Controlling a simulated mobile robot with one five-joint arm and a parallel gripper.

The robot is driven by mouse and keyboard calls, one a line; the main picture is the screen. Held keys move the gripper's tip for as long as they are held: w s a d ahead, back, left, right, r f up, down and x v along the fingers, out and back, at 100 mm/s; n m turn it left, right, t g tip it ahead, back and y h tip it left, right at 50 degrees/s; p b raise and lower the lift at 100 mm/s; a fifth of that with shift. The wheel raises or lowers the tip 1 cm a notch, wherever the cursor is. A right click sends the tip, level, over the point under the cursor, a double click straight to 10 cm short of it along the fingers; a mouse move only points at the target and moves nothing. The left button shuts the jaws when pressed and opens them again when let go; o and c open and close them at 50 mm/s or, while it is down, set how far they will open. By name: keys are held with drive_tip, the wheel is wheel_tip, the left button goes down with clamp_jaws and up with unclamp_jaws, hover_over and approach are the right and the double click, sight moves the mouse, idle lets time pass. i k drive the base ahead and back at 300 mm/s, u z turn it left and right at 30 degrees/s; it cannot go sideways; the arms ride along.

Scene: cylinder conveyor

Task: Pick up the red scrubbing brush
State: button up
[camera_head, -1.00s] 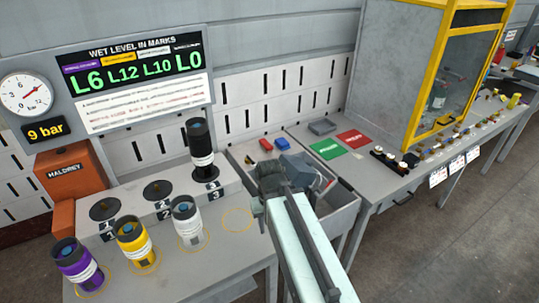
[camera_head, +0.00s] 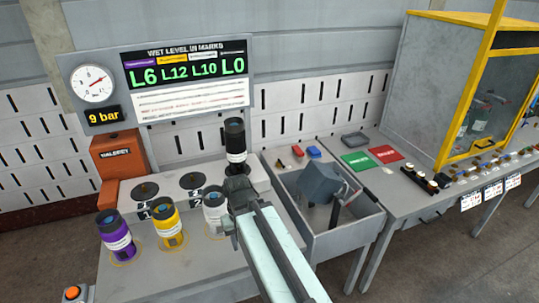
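A small red block-like thing (camera_head: 297,150), which may be the red scrubbing brush, lies on the back ledge of the grey basin (camera_head: 350,222). It is too small to make out bristles. A small blue block (camera_head: 313,152) lies just right of it. My gripper (camera_head: 236,186) is left of and nearer than the red thing, clearly apart from it. In the picture it overlaps the area below the black cylinder (camera_head: 235,138) and partly covers the white cylinder (camera_head: 212,204). Its fingers are seen from behind, so their opening is hidden.
A dark grey boxy object (camera_head: 320,183) stands in the basin. Purple (camera_head: 115,237) and yellow (camera_head: 168,226) cylinders stand on the left table. Green (camera_head: 356,161) and red (camera_head: 385,154) mats lie on the right table by a yellow-framed cabinet (camera_head: 455,100).

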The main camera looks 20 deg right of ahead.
sight(298, 153)
drive_tip(key=u, duration=2.55)
drive_tip(key=k, duration=2.25)
drive_tip(key=z, duration=1.75)
drive_tip(key=i, duration=1.4)
